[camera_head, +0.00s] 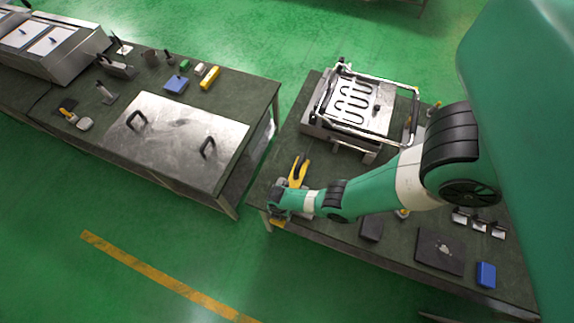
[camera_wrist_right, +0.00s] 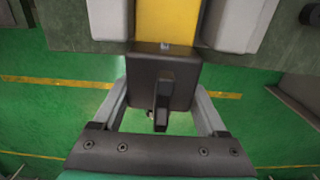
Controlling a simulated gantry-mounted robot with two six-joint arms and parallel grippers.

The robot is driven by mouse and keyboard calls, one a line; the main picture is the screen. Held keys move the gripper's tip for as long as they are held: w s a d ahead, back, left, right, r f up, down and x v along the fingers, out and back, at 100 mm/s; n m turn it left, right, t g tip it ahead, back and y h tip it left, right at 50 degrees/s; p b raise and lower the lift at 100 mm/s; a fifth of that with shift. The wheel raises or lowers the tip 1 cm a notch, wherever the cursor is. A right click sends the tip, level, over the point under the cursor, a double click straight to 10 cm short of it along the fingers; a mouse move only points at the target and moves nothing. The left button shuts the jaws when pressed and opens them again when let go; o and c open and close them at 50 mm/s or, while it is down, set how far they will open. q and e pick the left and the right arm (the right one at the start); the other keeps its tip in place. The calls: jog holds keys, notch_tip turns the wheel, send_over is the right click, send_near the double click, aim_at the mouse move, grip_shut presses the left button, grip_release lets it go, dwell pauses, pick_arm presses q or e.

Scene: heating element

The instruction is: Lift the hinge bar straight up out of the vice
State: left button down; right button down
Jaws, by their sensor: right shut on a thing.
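My right arm reaches down to the front left corner of the right-hand table in the head view, its wrist beside a yellow vice (camera_head: 297,172). In the right wrist view the vice's yellow body (camera_wrist_right: 167,20) shows at the top, between two pale grey blocks. My right gripper (camera_wrist_right: 158,95) is shut on a dark part that I take to be the hinge bar (camera_wrist_right: 163,75), close against the yellow body. Whether the bar's far end is still inside the vice is hidden. My left gripper is in neither view.
A metal frame with a looped heating element (camera_head: 352,100) stands at the back of the right-hand table. A dark flat plate (camera_head: 440,250) and a blue box (camera_head: 486,274) lie to the right. A steel lid with handles (camera_head: 180,137) lies on the left-hand table.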

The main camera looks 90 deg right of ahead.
jog(key=shift+r, duration=0.2)
jog(key=shift+r+p, duration=3.85)
jog(key=shift+p, duration=0.05)
